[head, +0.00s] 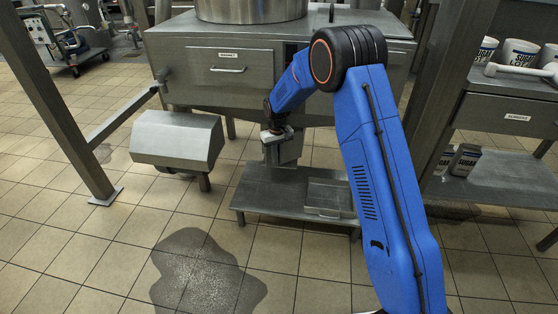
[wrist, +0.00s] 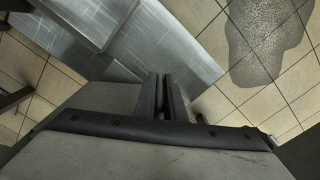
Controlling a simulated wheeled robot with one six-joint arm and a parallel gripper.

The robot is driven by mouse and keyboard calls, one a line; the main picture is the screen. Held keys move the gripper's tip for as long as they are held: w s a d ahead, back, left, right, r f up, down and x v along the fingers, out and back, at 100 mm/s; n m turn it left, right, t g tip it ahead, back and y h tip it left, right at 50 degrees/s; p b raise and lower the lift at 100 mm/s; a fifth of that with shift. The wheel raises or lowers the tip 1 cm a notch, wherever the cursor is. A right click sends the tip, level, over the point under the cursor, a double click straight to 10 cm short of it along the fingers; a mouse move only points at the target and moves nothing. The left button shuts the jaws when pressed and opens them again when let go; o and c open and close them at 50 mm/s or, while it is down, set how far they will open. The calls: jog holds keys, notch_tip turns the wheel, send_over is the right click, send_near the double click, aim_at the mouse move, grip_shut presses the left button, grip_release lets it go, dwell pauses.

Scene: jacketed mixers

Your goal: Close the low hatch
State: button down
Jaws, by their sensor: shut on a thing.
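My gripper (head: 283,158) hangs below the end of my blue arm, in front of the steel cabinet and above the low platform. Its two dark fingers (wrist: 167,95) are close together in the wrist view. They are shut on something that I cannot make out. A plain grey surface (wrist: 95,98) lies just left of the fingers in that view. I cannot tell whether it is a hatch panel. The cabinet (head: 190,85) has a labelled front with a bar handle (head: 228,69). I cannot tell for sure which part is the low hatch; my arm hides part of the cabinet.
The low steel platform (head: 266,198) carries a flat box (head: 328,198). A steel box on a foot (head: 178,140) stands left of my gripper. Posts (head: 58,100) frame the place. A dark puddle (head: 203,275) lies on the tiles. The floor at front left is clear.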

jog(key=shift+w, duration=0.1)
jog(key=c, duration=1.8)
grip_release()
jog(key=shift+c, duration=0.2)
